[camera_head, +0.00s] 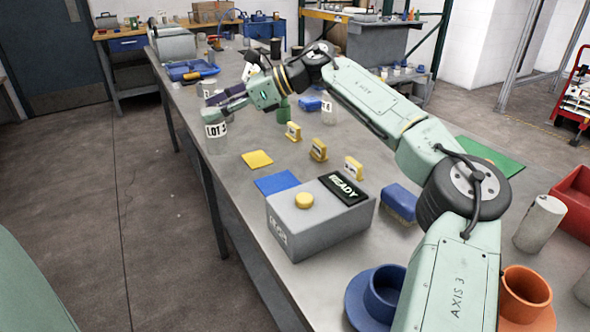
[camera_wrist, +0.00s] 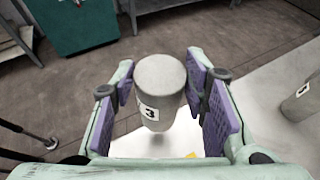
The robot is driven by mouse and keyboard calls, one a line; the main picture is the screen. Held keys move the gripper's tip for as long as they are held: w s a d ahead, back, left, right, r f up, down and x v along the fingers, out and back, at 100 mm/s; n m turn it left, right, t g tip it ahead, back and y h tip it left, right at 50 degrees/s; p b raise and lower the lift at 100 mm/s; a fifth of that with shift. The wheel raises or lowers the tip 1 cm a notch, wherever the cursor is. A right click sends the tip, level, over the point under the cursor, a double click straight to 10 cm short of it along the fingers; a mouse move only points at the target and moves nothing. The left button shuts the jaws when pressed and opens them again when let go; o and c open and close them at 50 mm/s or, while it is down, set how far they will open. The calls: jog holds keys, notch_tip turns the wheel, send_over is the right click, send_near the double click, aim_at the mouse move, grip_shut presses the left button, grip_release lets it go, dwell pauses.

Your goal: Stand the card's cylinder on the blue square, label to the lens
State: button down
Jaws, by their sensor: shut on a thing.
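My gripper (camera_head: 218,106) is shut on a grey cylinder (camera_head: 217,143) with a white label reading LOT 3, upright near the table's left edge. In the wrist view my gripper's purple pads (camera_wrist: 165,95) flank the cylinder (camera_wrist: 162,75), its label showing a 3 on the near left side. I cannot tell whether its base touches the table. The blue square (camera_head: 277,182) lies bare on the table, nearer the head camera, beside the grey box. Small yellow card stands (camera_head: 318,150) are in a row; their cards are too small to read.
A grey box (camera_head: 312,228) with a yellow button and a READY display stands right by the blue square. A yellow square (camera_head: 257,160) lies beyond it. Another labelled cylinder (camera_head: 327,106) stands behind the card stands. A blue brush (camera_head: 399,199) and a blue cup (camera_head: 384,295) are nearer.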

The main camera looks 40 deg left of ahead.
jog(key=w+d+f+p, duration=0.1)
jog(key=d+f+p, duration=0.1)
jog(key=d, duration=0.5)
jog(key=w+d+f+p, duration=0.2)
jog(key=d+f+p, duration=0.1)
jog(key=d, duration=0.5)
jog(key=shift+w+d+p, duration=0.25)
jog(key=shift+w+p, duration=0.05)
jog(key=shift+p, duration=0.35)
jog(key=c, duration=0.9)
grip_release()
jog(key=shift+c, duration=0.2)
jog(key=shift+r, duration=0.15)
jog(key=v, duration=1.2)
